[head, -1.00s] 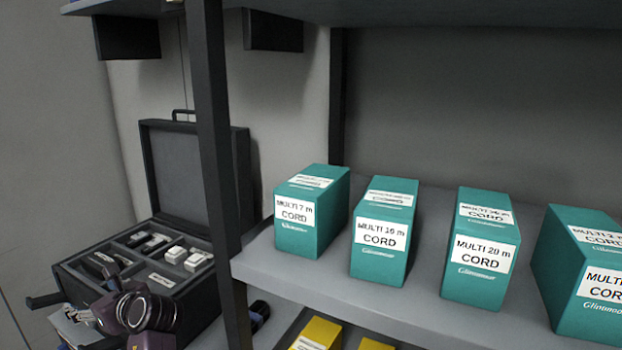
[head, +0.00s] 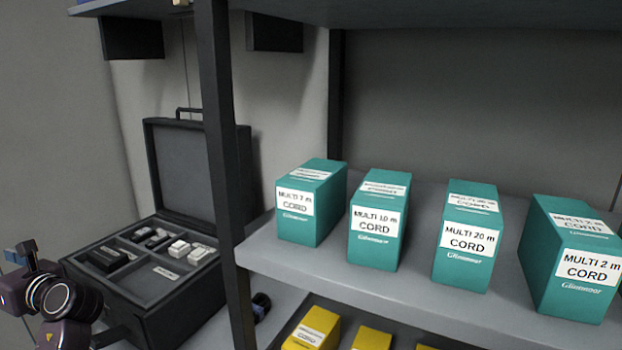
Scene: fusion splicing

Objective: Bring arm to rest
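Part of my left arm (head: 48,296), dark purple and black with a round ringed joint, shows at the lower left edge of the head view. It is in front of the open black case and left of it. No gripper fingers can be made out on it. My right arm and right gripper are out of view.
An open black case (head: 185,302) with small black and white parts in its compartments stands left of the dark shelf post (head: 222,150). Several teal cord boxes (head: 376,225) stand in a row on the grey shelf (head: 400,284). Yellow boxes (head: 312,330) show below.

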